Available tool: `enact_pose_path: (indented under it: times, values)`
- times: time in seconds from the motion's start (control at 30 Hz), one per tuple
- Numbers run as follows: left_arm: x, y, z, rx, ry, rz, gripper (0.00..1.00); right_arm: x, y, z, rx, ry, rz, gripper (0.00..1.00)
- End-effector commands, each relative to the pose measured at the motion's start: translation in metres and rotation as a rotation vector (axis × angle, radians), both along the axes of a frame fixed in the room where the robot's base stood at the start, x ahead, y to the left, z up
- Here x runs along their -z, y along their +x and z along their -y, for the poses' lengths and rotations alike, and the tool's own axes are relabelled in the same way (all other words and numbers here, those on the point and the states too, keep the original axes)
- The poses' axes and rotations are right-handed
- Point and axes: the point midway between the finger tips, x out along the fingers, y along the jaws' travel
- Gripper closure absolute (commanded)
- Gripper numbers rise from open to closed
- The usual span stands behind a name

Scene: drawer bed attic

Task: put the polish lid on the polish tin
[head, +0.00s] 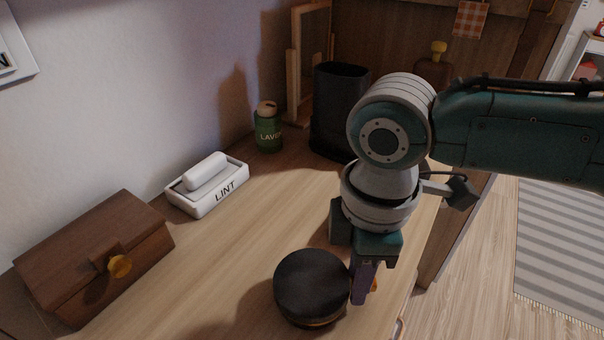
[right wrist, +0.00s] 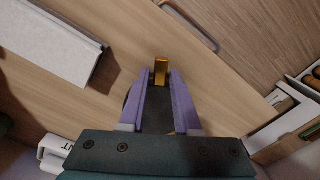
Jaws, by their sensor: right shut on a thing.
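A round black disc, the polish lid (head: 312,280), shows near the front of the wooden desk top, left of my right gripper (head: 364,290). A thin brownish-gold edge of the polish tin (head: 318,322) shows under its front side. I cannot tell whether lid and tin touch or a gap separates them. My right gripper points down at the lid's right side and is shut on it. In the right wrist view, black surface shows between the purple fingers (right wrist: 160,90), with a small gold tab (right wrist: 160,68) at the tips. My left gripper is out of view.
A brown wooden box (head: 95,255) with a gold clasp stands at left. A white LINT box (head: 208,188), a green jar (head: 267,130) and a black bin (head: 335,105) line the back. Bare desk top (head: 235,240) lies between them and the lid. The desk's edge is close at right.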

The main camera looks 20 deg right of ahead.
Motion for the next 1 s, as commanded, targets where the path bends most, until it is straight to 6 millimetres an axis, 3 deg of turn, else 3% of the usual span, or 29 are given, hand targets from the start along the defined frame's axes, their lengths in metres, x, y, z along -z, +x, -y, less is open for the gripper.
enact_pose_path:
  times: [1.0]
  values:
    - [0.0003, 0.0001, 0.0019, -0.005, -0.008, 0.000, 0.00, 0.0062, 0.0001, -0.0005, -0.001, 0.001, 0.000, 1.00]
